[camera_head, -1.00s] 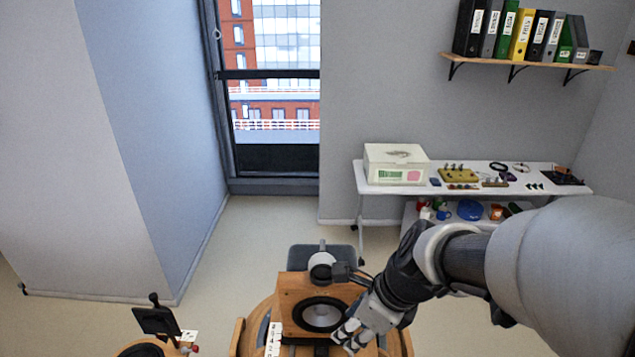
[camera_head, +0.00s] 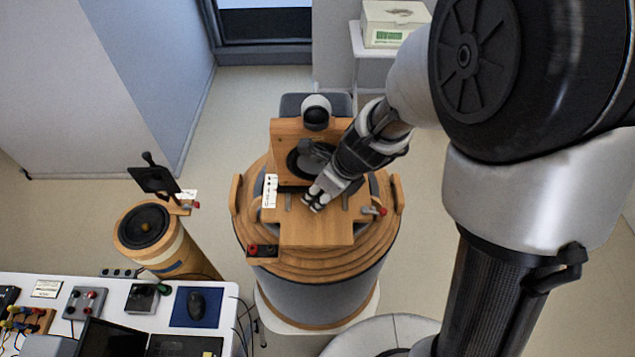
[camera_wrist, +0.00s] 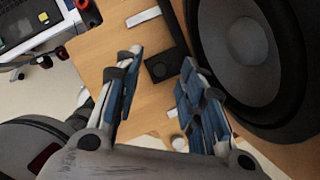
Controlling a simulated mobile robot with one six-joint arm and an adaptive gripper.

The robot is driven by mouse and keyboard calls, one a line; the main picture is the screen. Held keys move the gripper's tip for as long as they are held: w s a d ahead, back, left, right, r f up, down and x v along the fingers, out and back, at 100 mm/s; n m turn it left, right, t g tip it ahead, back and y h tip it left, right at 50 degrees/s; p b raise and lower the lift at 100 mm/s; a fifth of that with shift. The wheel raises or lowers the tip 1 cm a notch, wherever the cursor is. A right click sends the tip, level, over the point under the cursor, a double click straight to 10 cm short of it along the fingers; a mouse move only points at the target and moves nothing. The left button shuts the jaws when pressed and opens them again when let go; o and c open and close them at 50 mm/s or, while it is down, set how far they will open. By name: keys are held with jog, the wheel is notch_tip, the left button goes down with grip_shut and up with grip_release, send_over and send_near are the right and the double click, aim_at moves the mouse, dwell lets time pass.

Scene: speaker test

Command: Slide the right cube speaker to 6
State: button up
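A wooden cube-like speaker (camera_head: 288,132) with a dark round cone stands on a round, stepped wooden stand (camera_head: 262,220). Its cone (camera_wrist: 250,50) fills the right of the wrist view. My gripper (camera_head: 316,200) is just in front of the speaker's lower front, over the wooden board (camera_head: 310,232). In the wrist view my gripper (camera_wrist: 158,90) is open, with blue-padded fingers apart and nothing between them.
A cylindrical wooden speaker (camera_head: 143,228) with a black tablet-like part (camera_head: 153,180) stands to the left. A white table (camera_head: 225,300) at lower left holds a laptop, a mouse (camera_head: 196,304) and small devices. Floor is clear at left.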

jog(key=shift+x, duration=0.9)
grip_shut()
